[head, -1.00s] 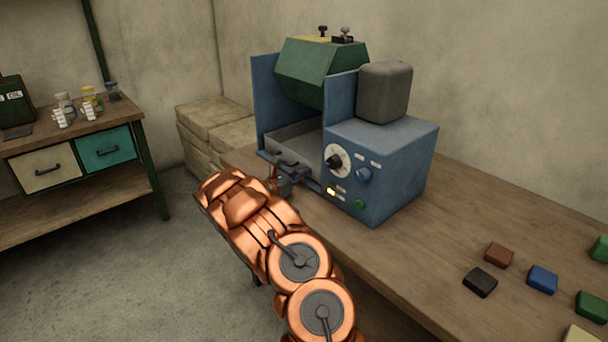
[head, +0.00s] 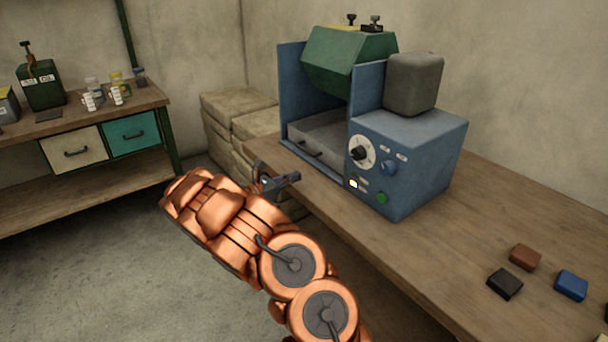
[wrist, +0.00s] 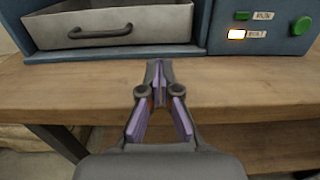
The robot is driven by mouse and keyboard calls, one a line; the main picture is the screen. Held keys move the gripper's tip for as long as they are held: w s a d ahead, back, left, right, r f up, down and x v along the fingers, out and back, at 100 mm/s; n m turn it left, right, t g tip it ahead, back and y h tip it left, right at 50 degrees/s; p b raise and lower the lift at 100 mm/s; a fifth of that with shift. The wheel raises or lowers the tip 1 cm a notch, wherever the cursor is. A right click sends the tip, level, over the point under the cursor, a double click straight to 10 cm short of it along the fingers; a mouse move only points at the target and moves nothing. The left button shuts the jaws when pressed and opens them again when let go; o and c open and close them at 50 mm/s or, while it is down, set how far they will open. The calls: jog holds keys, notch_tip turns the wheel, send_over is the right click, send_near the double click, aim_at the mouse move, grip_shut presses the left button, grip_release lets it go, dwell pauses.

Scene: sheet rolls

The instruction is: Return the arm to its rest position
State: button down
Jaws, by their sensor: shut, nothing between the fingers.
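My gripper (head: 290,180) is at the end of my copper arm, in front of the wooden bench's edge and left of the blue machine's control box. In the wrist view my gripper (wrist: 158,68) points toward the machine, its fingertips together and nothing between them. The blue machine (head: 420,150) stands on the bench, with a green hood (head: 350,60) raised over a grey drawer tray (head: 325,140). The drawer's handle also shows in the wrist view (wrist: 100,32). My gripper is apart from the drawer.
The workbench (head: 440,245) holds several coloured blocks at right, including a black one (head: 505,284). A grey block (head: 413,84) sits on the machine. A second bench (head: 150,98) with drawers stands at left. Pale stacked blocks (head: 230,105) fill the corner. The floor (head: 100,270) at left is clear.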

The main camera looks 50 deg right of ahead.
jog(key=shift+a, duration=0.35)
jog(key=s+a+r+m+g+y+p, duration=0.1)
jog(key=s+a+r+m+y+p, duration=0.1)
jog(key=s+a+r+m, duration=0.25)
jog(key=s+a+r+m+g+y+p, duration=0.1)
jog(key=s+a+r+m+y, duration=0.15)
jog(key=s+r, duration=0.4)
jog(key=s+a+r+m+g+y+p, duration=0.1)
jog(key=s+a+r+m+y+p, duration=0.2)
jog(key=s, duration=0.5)
jog(key=s+a+m+t+y+p, duration=0.2)
jog(key=s+a+y, duration=0.3)
jog(key=a, duration=1)
jog(key=s+a+m+t+y+p, duration=0.2)
jog(key=s+a+m+y, duration=0.2)
jog(key=s+a, duration=0.7)
jog(key=a+y, duration=0.1)
jog(key=a, duration=0.3)
jog(key=shift+s+a+r, duration=0.2)
jog(key=shift+s+r, duration=0.05)
jog(key=shift+r, duration=0.05)
